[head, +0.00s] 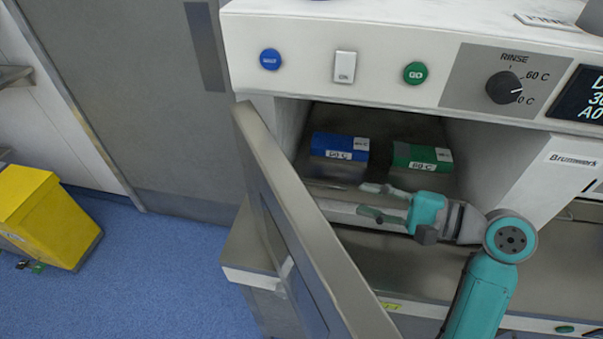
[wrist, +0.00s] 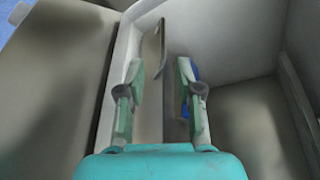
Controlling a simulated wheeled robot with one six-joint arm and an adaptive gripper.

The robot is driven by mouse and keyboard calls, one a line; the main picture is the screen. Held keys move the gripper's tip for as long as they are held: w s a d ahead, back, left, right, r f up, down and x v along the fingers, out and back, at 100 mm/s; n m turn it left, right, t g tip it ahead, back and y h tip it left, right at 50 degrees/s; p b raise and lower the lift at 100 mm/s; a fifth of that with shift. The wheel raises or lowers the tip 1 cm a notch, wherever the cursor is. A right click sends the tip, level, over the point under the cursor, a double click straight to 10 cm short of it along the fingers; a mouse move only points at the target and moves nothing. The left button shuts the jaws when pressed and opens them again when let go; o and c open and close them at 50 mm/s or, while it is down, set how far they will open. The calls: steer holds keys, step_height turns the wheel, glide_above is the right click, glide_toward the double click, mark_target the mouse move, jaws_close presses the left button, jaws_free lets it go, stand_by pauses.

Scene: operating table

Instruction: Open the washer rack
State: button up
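The washer (head: 300,32) has its front compartment open. A grey door panel (head: 290,200) stands swung outward at the left of the opening. Inside lie a blue box (head: 340,148) and a green box (head: 423,158). A pale rail (head: 327,200), which looks like the front edge of the rack, crosses the opening below them. My gripper (head: 364,199) is at this rail, fingers spread and pointing left. In the wrist view, my gripper (wrist: 160,70) is open, with a thin upright grey strip (wrist: 153,85) showing between the fingers. I cannot tell whether the fingers touch it.
A blue button (head: 270,59), a white switch (head: 345,67), a green button (head: 415,73) and a rinse knob (head: 504,88) line the panel above the opening. A yellow bin (head: 45,217) stands at the far left. Blue floor (head: 165,275) is clear between the bin and the washer.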

mark_target(328, 188)
steer(key=shift+m, duration=0.3)
steer(key=x, duration=1.1)
steer(key=shift+w+d, duration=0.15)
jaws_close()
